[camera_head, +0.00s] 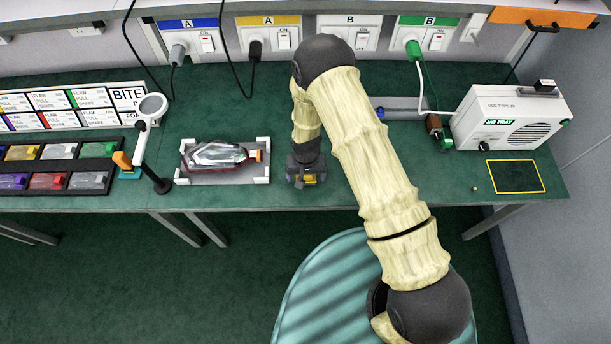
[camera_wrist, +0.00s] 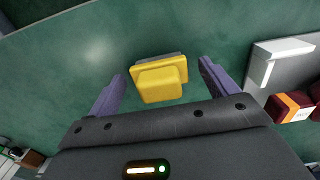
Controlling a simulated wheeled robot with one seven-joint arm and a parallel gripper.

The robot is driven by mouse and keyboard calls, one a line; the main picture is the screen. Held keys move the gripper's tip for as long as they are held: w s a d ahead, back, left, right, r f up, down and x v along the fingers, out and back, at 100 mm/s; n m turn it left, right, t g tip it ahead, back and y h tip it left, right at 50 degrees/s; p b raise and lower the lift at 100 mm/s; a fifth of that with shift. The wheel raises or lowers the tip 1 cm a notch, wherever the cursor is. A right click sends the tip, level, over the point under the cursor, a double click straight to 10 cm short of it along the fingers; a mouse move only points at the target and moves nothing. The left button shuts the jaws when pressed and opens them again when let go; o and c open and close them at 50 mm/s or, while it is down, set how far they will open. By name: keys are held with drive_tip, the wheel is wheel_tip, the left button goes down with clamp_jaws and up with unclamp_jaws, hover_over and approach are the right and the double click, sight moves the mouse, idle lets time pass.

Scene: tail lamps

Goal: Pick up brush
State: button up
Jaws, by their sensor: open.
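A small yellow block with a grey layer along its far edge lies on the green table in the wrist view (camera_wrist: 160,80); I take it to be the brush. In the head view a bit of yellow shows under my gripper (camera_head: 306,178), and the rest is hidden by the gripper. In the wrist view my gripper (camera_wrist: 161,72) has its two purple fingers apart, one on each side of the brush. Gaps of green table show between the brush and both fingers. The gripper points down and holds nothing.
A grey tray with white corners (camera_head: 180,181) holds a clear and red lamp (camera_head: 218,157) left of my gripper. A magnifier lamp (camera_head: 152,108) and racks of coloured lamps (camera_head: 58,165) stand further left. A white box (camera_head: 508,115) stands right. A chair (camera_head: 320,290) is in front.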

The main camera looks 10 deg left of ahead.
idle(0.4)
drive_tip(key=c, duration=1.1)
drive_tip(key=shift+o, duration=0.2)
drive_tip(key=shift+r, duration=0.1)
wheel_tip(320, 180, up, 10)
drive_tip(key=b, duration=0.2)
drive_tip(key=shift+b, duration=0.3)
